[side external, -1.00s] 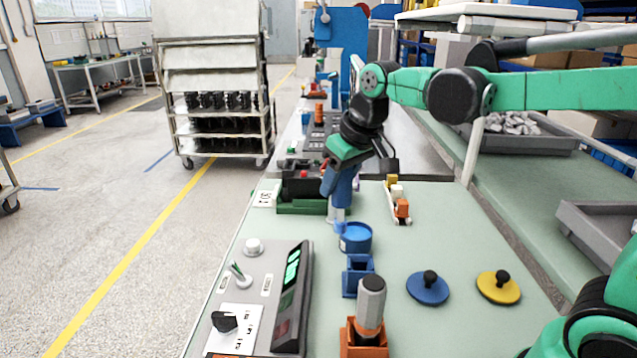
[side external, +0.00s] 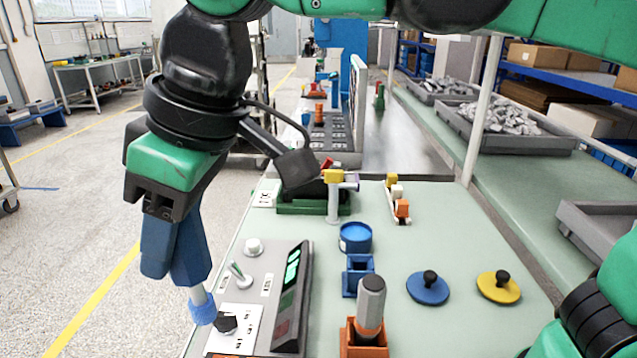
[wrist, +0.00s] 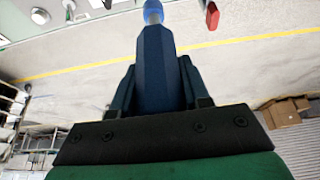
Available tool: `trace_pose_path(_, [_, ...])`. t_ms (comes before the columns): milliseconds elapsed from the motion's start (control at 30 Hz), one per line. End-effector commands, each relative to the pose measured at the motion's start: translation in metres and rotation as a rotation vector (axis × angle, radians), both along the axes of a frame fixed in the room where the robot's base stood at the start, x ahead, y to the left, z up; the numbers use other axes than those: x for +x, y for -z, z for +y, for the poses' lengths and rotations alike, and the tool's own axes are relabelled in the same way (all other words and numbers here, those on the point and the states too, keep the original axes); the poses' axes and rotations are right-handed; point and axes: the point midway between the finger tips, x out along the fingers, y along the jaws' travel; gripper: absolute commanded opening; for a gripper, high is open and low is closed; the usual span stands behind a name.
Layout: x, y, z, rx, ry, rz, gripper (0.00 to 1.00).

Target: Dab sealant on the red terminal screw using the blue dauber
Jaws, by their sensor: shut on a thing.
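My gripper (side external: 176,240) is shut on the blue dauber (side external: 202,311), which points down with its pale shaft and blue tip below the jaws. In the side view the tip appears just left of the black knob (side external: 227,323) on the grey control panel; I cannot tell whether they touch. The wrist view shows the dauber (wrist: 155,60) between the fingers (wrist: 158,95). A small red part (side external: 327,163) shows on the green-based device (side external: 300,207) behind; I cannot tell whether it is the terminal screw. The blue pot (side external: 355,238) stands open on the bench.
The empty blue holder (side external: 357,276) is in front of the pot. A grey-handled dauber (side external: 370,300) stands in an orange holder (side external: 352,346). Blue (side external: 428,288) and yellow (side external: 498,288) lids lie to the right. A yellow-topped post (side external: 334,200) stands behind the pot.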

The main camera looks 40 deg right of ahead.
Motion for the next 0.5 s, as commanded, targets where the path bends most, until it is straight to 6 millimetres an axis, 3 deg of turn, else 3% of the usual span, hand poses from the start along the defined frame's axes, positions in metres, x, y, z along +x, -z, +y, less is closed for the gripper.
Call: trace_pose_path(500, [0.0,0.04,0.0,0.0,0.0,0.0,0.0])
